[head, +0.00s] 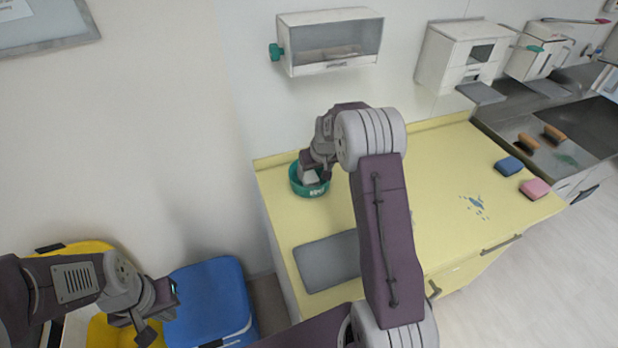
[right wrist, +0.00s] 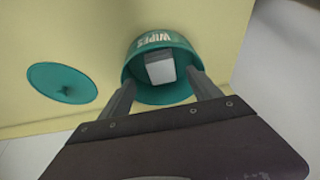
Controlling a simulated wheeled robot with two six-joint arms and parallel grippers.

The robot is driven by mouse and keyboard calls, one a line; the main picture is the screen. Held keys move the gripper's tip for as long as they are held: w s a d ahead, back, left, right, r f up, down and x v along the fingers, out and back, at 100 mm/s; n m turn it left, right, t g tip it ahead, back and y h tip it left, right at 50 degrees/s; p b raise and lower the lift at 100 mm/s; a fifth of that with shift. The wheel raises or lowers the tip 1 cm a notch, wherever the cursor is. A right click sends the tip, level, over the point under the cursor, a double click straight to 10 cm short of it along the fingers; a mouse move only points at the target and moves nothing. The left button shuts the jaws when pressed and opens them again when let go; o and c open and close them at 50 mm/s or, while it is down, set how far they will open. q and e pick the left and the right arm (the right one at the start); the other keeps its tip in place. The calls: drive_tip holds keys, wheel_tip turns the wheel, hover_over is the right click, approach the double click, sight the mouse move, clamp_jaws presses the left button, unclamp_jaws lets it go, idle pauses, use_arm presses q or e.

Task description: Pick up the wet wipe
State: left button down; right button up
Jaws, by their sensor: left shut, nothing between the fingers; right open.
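The wet wipe (right wrist: 160,69) is a whitish block inside a round teal tub (right wrist: 180,95) labelled "WIPES". The tub (head: 296,186) stands at the back left of the yellow counter, partly hidden by my right gripper (head: 312,172). In the right wrist view, the open fingers of my right gripper (right wrist: 162,90) point at the tub, one on each side of the wipe and apart from it. I cannot tell how deep the fingertips reach. A round teal lid (right wrist: 62,83) lies on the counter beside the tub. My left gripper (head: 160,312) is shut and empty at the lower left, away from the counter.
A grey mat (head: 326,262) lies on the yellow counter (head: 440,165). A blue sponge (head: 508,166), a pink sponge (head: 535,188) and a blue spill (head: 474,203) are at its right. A blue bin (head: 210,290) stands near my left gripper. A wall dispenser (head: 335,45) hangs above.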

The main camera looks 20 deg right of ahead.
sight(311, 178)
drive_tip(key=shift+w+d+f, duration=0.15)
drive_tip(key=shift+w+f, duration=0.2)
drive_tip(key=shift+f, duration=0.2)
drive_tip(key=shift+w+f, duration=0.1)
drive_tip(key=shift+f, duration=0.2)
drive_tip(key=x, duration=0.2)
drive_tip(key=p+x, duration=0.1)
drive_tip(key=shift+w+a+f, duration=0.15)
drive_tip(key=shift+a+f, duration=0.1)
drive_tip(key=shift+f, duration=0.1)
drive_tip(key=shift+w+d+f, duration=0.1)
drive_tip(key=shift+w+f, duration=0.1)
drive_tip(key=shift+s+r, duration=0.1)
drive_tip(key=shift+s, duration=0.05)
drive_tip(key=c, duration=1.4)
drive_tip(key=shift+r, duration=0.1)
